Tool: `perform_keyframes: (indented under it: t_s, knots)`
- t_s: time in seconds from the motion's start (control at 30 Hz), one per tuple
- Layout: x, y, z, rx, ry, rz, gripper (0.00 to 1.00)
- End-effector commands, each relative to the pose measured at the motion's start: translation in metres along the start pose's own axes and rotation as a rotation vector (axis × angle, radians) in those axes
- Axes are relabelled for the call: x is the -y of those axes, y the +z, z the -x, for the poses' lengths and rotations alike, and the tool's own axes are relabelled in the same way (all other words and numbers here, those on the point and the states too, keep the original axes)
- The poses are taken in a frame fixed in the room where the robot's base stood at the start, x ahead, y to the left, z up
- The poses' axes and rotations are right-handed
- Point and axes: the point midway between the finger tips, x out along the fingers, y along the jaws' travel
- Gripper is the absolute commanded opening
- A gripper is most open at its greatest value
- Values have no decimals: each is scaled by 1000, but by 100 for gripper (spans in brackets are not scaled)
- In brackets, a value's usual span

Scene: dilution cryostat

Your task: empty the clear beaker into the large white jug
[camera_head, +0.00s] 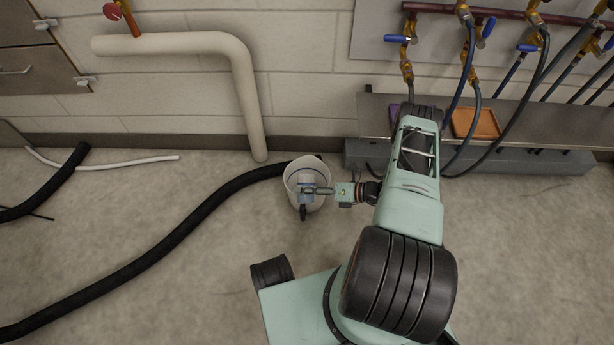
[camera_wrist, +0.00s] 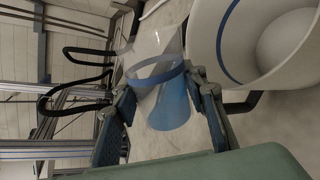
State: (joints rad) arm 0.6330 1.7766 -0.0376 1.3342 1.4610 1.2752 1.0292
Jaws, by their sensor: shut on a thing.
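The clear beaker (camera_wrist: 168,112) shows in the wrist view between the two fingers of my gripper (camera_wrist: 161,92). It has a blue band and a blue tint. My gripper is shut on it. The large white jug (camera_wrist: 208,35) is close beside the beaker at the upper right, with its mouth partly in view and a blue line inside. In the head view the white jug (camera_head: 291,178) stands on the floor, and my gripper (camera_head: 308,191) reaches over it from the right. There the beaker is hard to make out against the jug. I cannot tell how far the beaker is tilted.
A thick black hose (camera_head: 170,245) runs across the floor to behind the jug. A cream pipe (camera_head: 247,95) comes down the wall behind it. A metal bench (camera_head: 550,125) with an orange tray (camera_head: 476,122) is at the right, under valves and hoses.

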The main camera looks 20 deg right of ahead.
Motion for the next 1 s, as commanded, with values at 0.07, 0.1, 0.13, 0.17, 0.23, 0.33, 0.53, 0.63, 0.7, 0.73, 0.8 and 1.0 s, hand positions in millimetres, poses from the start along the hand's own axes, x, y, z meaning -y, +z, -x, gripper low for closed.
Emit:
perform_keyframes:
  t_s: [0.07, 0.1, 0.13, 0.17, 0.23, 0.33, 0.53, 0.63, 0.7, 0.73, 0.8, 1.0]
  knots:
    - [0, 0, 0, -7, 1, -17, 10]
    - [1, 0, 0, -12, 1, -25, 10]
    - [1, 0, 0, -15, 1, -33, 10]
    - [1, 0, -1, -17, 1, -40, 10]
    - [2, 0, -1, -24, 0, -57, 10]
    - [0, 1, 0, -34, 0, -80, 10]
    - [-2, 3, 1, -53, 0, -126, 10]
    - [-3, 4, 1, -63, 1, -149, 10]
    - [-4, 5, 2, -70, 1, -165, 10]
    - [-4, 5, 2, -73, 1, -172, 10]
    - [-5, 6, 2, -79, 1, -188, 10]
    - [-1, 9, 0, -99, 1, -233, 10]
